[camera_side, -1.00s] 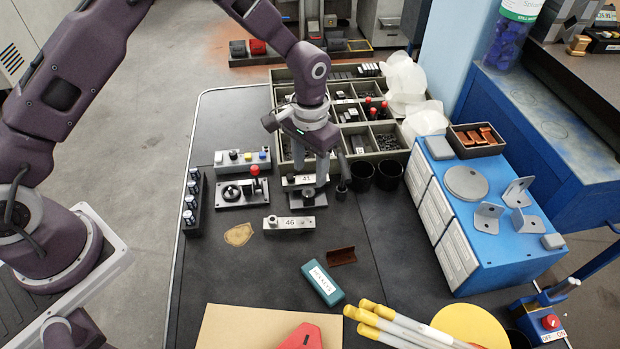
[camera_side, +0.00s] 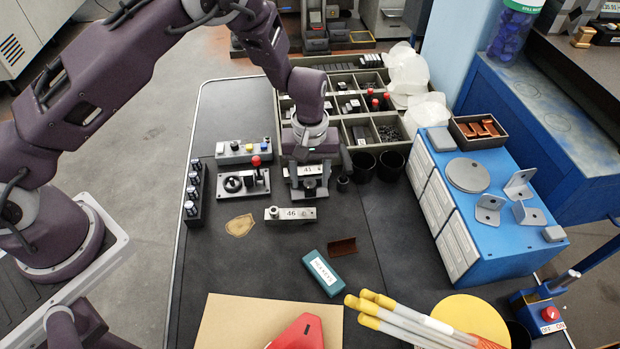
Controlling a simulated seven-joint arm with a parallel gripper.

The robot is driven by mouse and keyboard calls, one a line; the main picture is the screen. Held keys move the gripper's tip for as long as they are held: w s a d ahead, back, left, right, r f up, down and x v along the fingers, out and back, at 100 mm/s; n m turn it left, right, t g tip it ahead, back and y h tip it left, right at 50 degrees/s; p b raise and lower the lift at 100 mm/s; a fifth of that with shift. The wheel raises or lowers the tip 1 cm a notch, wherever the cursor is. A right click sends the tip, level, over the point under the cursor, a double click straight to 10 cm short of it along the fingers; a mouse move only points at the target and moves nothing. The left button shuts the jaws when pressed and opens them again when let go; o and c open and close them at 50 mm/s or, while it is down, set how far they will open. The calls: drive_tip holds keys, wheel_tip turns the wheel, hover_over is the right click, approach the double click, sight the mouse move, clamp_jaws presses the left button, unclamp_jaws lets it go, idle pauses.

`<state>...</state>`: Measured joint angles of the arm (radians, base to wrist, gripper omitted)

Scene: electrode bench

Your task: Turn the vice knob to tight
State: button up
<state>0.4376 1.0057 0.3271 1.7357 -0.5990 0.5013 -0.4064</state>
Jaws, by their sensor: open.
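My gripper (camera_side: 309,185) points down over the bench, with its fingers spread on either side of a small dark knob-like part. This part stands at a pale metal block labelled 41 (camera_side: 308,170), which the gripper partly hides. I cannot tell whether the fingers touch it. A similar block labelled 46 (camera_side: 294,214) lies just in front, with a round metal knob (camera_side: 271,213) at its left end. Which of these is the vice knob is not clear.
A button box (camera_side: 243,151) and a dark rack (camera_side: 194,194) stand at the left. Two black cups (camera_side: 390,165) are close on the right. A sectioned parts tray (camera_side: 277,112) lies behind. A teal box (camera_side: 322,273) and a brown angle piece (camera_side: 342,247) lie in front.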

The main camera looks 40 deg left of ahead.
sight(310, 187)
drive_tip(key=shift+f, duration=0.7)
clamp_jaws()
drive_tip(key=shift+m, duration=1)
unclamp_jaws()
drive_tip(key=shift+r, duration=0.15)
wheel_tip(310, 187, up, 7)
drive_tip(key=shift+f, duration=0.1)
